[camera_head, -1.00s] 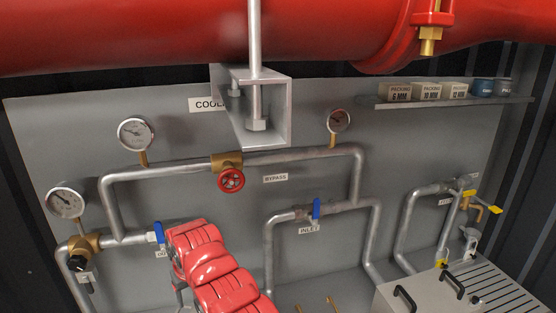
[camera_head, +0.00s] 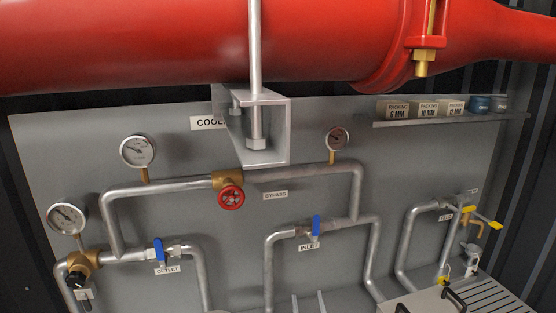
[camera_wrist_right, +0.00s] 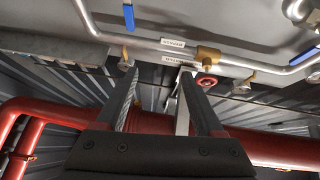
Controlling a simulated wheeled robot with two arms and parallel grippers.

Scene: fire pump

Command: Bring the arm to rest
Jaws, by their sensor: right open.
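In the wrist view my right gripper (camera_wrist_right: 158,72) shows two long grey fingers set well apart, with nothing between the tips. In the head view two pale upright tips of my right gripper (camera_head: 309,300) seem to show at the bottom edge, below the inlet valve (camera_head: 316,227); the rest of the arm is out of frame. The fingers appear apart from the pipes. My left gripper is not in view.
A large red pipe (camera_head: 180,45) crosses the top, with a grey bracket (camera_head: 276,133) below it. Gauges, the red bypass handwheel (camera_head: 230,197) and the blue outlet valve (camera_head: 158,251) are on the grey panel (camera_head: 400,165). A grey box (camera_head: 430,303) stands at lower right.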

